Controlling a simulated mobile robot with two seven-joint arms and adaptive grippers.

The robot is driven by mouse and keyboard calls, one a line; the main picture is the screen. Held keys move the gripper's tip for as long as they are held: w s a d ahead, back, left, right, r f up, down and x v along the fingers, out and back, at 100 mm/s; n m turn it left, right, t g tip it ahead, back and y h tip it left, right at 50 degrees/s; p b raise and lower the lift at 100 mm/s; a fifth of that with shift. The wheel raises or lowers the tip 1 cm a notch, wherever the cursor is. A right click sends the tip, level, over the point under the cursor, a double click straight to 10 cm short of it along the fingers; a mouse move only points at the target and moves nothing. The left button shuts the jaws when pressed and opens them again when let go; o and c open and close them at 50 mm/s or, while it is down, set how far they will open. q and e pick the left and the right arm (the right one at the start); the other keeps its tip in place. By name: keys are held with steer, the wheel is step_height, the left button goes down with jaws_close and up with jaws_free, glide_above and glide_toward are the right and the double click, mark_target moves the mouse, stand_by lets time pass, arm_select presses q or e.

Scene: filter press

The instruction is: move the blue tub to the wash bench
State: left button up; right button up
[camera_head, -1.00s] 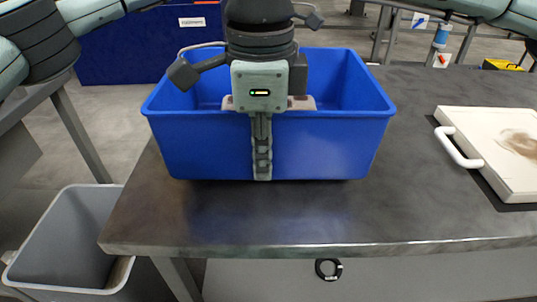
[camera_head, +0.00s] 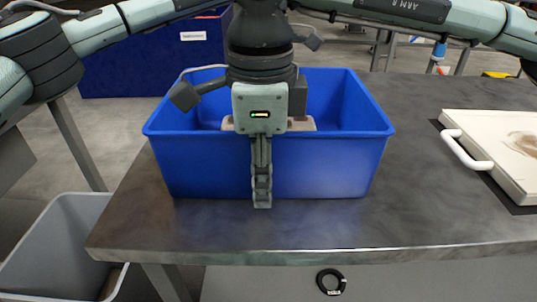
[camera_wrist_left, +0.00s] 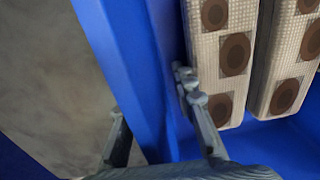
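The blue tub (camera_head: 330,170) stands on the dark metal table (camera_head: 440,215) near its left end. Pale blocks (camera_head: 300,124) show inside it, and the left wrist view shows them as cream with brown round spots (camera_wrist_left: 235,55). My right gripper (camera_head: 262,185) points down over the near rim, one finger outside the front wall, reaching slightly below the tub's bottom edge in the picture. Its other finger is hidden; it looks open. My left gripper (camera_wrist_left: 155,105) straddles a tub wall in its wrist view, fingers apart and apparently open. In the head view it is hidden.
A white board with a handle (camera_head: 495,150) lies at the table's right. A grey bin (camera_head: 55,235) stands on the floor at left. A labelled blue container (camera_head: 150,60) stands behind. A black ring (camera_head: 331,282) shows below the table's front edge.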

arm_select(q)
steer(key=r, duration=1.1)
steer(key=shift+w, duration=0.2)
steer(key=shift+r, duration=0.5)
arm_select(e)
steer(key=shift+r, duration=0.15)
step_height(320, 180, up, 12)
steer(key=shift+s, duration=0.25)
